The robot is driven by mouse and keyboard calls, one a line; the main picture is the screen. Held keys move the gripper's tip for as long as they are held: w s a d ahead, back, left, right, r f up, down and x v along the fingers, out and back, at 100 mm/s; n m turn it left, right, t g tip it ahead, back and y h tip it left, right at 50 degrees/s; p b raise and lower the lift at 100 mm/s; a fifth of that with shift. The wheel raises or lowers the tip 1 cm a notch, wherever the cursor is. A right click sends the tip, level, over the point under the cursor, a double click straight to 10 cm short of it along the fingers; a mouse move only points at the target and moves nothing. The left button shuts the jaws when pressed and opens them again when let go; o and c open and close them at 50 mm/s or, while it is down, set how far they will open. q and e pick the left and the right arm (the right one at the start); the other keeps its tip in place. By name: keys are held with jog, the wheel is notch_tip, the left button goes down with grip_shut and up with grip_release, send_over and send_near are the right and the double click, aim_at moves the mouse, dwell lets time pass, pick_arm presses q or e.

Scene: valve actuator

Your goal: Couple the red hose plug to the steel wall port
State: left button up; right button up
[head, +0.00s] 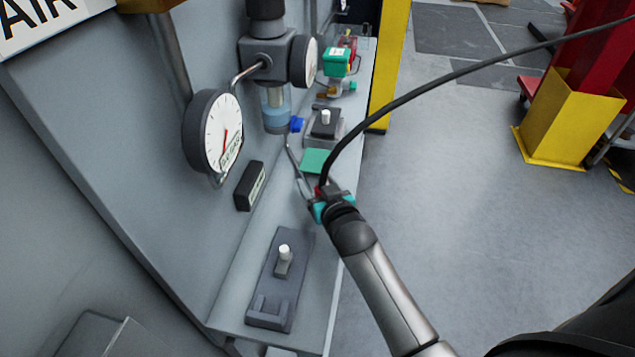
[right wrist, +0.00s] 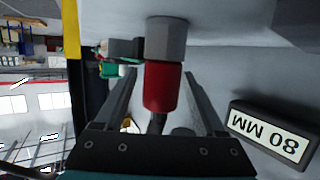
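The red hose plug (right wrist: 163,86) is in the middle of the right wrist view, its front end against the hexagonal steel port (right wrist: 167,38). I cannot tell whether it is fully seated. My right gripper (right wrist: 160,74) has a finger on each side of the plug, with a visible gap at the left finger; it looks open around it. In the head view the right gripper (head: 299,172) is over the bench by the panel; only a bit of red plug (head: 319,191) shows and the port is hidden. The black hose (head: 420,92) arcs up right from there. My left gripper is not in view.
A gauge (head: 212,131) and a dark label block (head: 250,186) are on the panel left of the gripper; the block reads 80 MM (right wrist: 268,133) in the wrist view. A switch block (head: 281,280) lies nearer on the bench. A yellow post (head: 390,65) stands beyond. Open floor lies right.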

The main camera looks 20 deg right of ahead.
jog(key=p+v, duration=0.1)
jog(key=v, duration=1.4)
jog(key=shift+s+p, duration=0.15)
jog(key=shift+p, duration=0.25)
